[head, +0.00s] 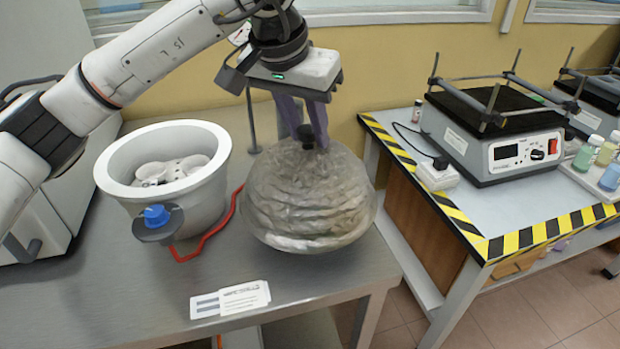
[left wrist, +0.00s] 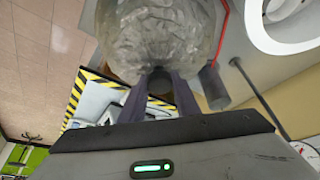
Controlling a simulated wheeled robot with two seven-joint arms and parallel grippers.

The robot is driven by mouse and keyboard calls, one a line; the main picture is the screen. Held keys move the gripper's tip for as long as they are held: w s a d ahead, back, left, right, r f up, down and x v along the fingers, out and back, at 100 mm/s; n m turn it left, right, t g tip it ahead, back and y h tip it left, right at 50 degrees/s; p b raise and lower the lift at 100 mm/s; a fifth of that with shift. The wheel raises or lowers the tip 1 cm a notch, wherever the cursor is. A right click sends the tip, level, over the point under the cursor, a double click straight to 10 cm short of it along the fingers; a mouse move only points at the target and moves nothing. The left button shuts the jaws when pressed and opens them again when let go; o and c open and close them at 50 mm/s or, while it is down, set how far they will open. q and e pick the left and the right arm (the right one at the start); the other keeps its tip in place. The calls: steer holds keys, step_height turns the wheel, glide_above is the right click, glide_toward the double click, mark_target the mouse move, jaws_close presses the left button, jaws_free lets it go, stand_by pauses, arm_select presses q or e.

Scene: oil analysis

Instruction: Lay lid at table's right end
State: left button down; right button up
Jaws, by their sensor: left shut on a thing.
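The lid (head: 305,205) is a round, greyish, translucent dome with a dark knob on top. My left gripper (head: 308,138) is shut on that knob from above. The lid is at the right end of the steel table (head: 130,290), its right side reaching past the table edge; whether its rim touches the top or hangs just above it, I cannot tell. In the left wrist view the lid (left wrist: 160,35) fills the upper middle, with the knob between my fingers (left wrist: 158,85). My right gripper is not in view.
Left of the lid stands an open white pot (head: 215,180) with pale parts inside and a blue knob (head: 156,215) in front. A white card (head: 230,298) lies at the front. A striped-edge bench (head: 455,220) stands right, across a gap.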

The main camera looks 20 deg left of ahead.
mark_target(304, 151)
arm_select(q)
steer(key=shift+f, duration=3.15)
steer(key=shift+f, duration=0.2)
steer(key=c, duration=1.4)
jaws_free()
steer(key=shift+s, duration=0.1)
steer(key=shift+o, duration=0.2)
steer(key=shift+r, duration=0.2)
steer(key=v, duration=1.2)
steer(key=shift+a, duration=0.1)
